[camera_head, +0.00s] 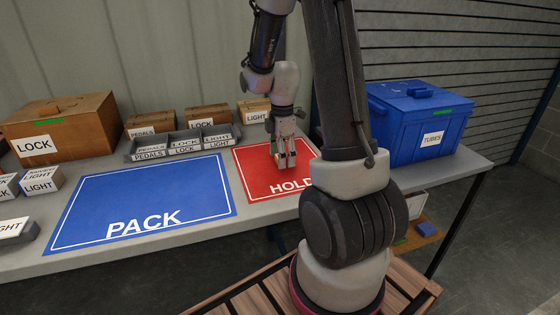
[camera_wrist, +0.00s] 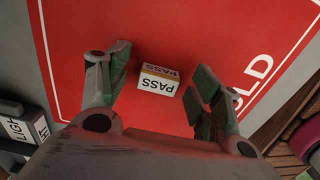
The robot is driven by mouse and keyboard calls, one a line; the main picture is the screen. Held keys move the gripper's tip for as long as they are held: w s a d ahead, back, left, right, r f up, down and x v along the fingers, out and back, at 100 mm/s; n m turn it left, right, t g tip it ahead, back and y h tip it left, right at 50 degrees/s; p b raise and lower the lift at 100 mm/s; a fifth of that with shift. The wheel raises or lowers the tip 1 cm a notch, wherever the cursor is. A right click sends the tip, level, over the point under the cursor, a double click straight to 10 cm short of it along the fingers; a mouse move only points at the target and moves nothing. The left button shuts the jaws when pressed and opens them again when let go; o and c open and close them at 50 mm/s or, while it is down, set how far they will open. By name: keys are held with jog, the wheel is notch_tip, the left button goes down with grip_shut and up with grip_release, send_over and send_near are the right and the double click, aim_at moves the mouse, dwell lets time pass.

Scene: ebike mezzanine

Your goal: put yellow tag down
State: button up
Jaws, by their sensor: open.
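A small block with a white PASS label and a tan-yellow edge (camera_wrist: 158,79) sits on the red HOLD mat (camera_wrist: 215,35). I take it for the yellow tag. In the head view, the PASS block (camera_head: 286,160) shows at the fingertips above the red HOLD mat (camera_head: 247,165). My gripper (camera_wrist: 163,68) is open, with one finger on each side of the block and a visible gap at both. In the head view, my gripper (camera_head: 285,155) points down over the mat; its exact height is hard to tell.
The blue PACK mat (camera_head: 140,205) lies clear to the left. A grey divided tray (camera_head: 135,158) and several small boxes stand behind. A brown LOCK box (camera_head: 75,120) is at the far left. A blue TUBES bin (camera_head: 400,135) stands right. My arm hides part of the HOLD mat.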

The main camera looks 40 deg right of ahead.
jog(key=c, duration=1)
jog(key=shift+r, duration=0.15)
